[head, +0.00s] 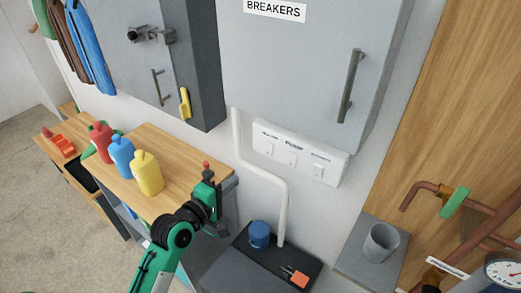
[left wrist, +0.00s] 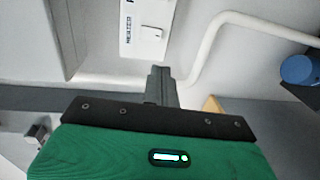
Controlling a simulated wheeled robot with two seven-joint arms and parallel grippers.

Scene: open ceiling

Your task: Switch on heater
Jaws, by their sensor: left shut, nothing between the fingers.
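A white panel (head: 316,171) with several rocker switches is on the wall under the breakers cabinet. In the left wrist view the label HEATER stands beside the heater switch (left wrist: 152,33), at the panel's near end. This matches the leftmost switch in the head view (head: 268,148); whether it is on or off I cannot tell. My left gripper (head: 209,178) is shut and empty, left of the panel and over the wooden counter's right edge. Its closed fingers (left wrist: 160,74) show just below the panel in the left wrist view, apparently apart from it. My right gripper is out of view.
The breakers cabinet (head: 310,60) overhangs the panel. A white pipe (head: 262,175) bends between gripper and panel. Red, blue and yellow bottles (head: 148,174) stand on the counter (head: 180,150). A blue cup (head: 259,234) stands on a dark tray below; a grey cup (head: 381,243) is at right.

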